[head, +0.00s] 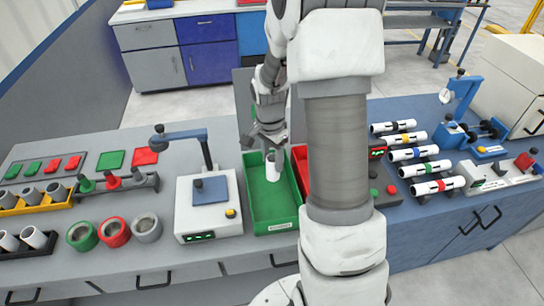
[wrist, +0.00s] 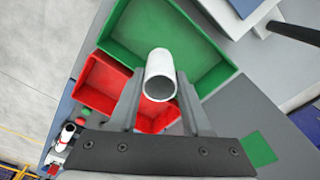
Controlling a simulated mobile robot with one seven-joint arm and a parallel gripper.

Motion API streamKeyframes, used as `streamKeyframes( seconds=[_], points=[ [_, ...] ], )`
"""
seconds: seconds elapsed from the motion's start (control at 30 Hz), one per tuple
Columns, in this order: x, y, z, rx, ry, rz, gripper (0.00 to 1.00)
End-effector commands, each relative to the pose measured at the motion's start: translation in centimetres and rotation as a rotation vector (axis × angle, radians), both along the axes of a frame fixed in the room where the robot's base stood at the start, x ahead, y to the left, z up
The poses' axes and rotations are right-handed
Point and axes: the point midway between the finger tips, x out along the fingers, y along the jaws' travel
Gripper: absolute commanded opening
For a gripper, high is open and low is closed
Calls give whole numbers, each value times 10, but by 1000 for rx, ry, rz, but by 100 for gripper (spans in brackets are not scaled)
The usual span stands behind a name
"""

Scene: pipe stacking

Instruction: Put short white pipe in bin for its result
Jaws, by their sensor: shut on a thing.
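My gripper (head: 268,143) is shut on a short white pipe (head: 272,168). In the head view the pipe hangs upright, over the green bin (head: 262,218). In the wrist view the pipe (wrist: 160,76) sits between the two fingers, seen down its open end. The green bin (wrist: 215,48) lies beyond it and looks empty. The red bin (wrist: 105,85) stands beside the green one. In the head view the red bin (head: 301,160) is mostly hidden behind my arm. How high the pipe is above the green bin's floor is hard to tell.
A test station with a green display (head: 208,207) stands just left of the green bin. Red, green and grey rings (head: 115,231) and a yellow tray of grey pipes (head: 35,200) are farther left. Several long white pipes (head: 411,154) lie in a rack at right.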

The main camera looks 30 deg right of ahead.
Motion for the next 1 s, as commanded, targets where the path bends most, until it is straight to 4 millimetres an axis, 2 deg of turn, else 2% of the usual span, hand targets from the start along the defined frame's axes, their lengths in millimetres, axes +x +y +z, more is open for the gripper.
streamKeyframes(
  seconds=[1.0],
  points=[
    [0, 0, -102, 0, 0, 4, 0]
  ],
)
